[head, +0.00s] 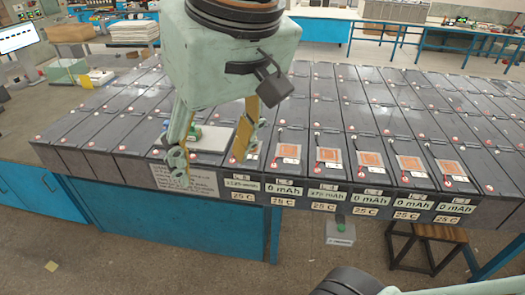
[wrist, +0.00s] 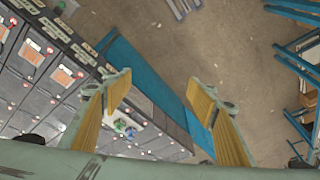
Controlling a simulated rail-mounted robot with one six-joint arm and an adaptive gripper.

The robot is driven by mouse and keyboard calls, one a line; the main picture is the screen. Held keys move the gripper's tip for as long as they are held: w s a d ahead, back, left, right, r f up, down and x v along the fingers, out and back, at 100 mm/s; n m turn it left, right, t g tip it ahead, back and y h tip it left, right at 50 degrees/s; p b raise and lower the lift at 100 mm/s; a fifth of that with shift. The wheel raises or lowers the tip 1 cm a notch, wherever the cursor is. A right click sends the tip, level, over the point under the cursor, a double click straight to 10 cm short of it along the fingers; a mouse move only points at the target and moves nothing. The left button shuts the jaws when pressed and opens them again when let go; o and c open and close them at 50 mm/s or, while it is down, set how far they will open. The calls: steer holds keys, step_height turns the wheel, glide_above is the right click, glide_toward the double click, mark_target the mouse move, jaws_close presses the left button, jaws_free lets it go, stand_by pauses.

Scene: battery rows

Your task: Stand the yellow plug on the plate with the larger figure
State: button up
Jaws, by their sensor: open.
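My gripper (head: 210,166) is open and empty, its two yellow-padded fingers pointing down near the front edge of the battery bench. It also shows in the wrist view (wrist: 160,88), with bare floor and blue bench front between the fingers. A pale tray (head: 213,145) lies on the batteries behind the fingers. A green plug (head: 194,133) is on it. The wrist view shows a green plug (wrist: 120,125) and a blue plug (wrist: 130,134). I cannot make out the yellow plug. White mAh plates line the front; the leftmost (head: 242,185) and third (head: 328,195) bear longer, blurred figures than "0 mAh".
Rows of dark batteries (head: 345,117) fill the bench, several with orange labels. A printed notice (head: 186,181) hangs at the front edge left of the plates. A wooden stool (head: 437,234) stands below right. Floor in front is mostly clear.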

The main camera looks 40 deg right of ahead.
steer(key=shift+n, duration=0.9)
steer(key=s, duration=0.1)
steer(key=s+f, duration=0.1)
steer(key=s, duration=0.1)
steer(key=s+a, duration=0.1)
steer(key=s, duration=0.1)
steer(key=shift+s+f, duration=0.15)
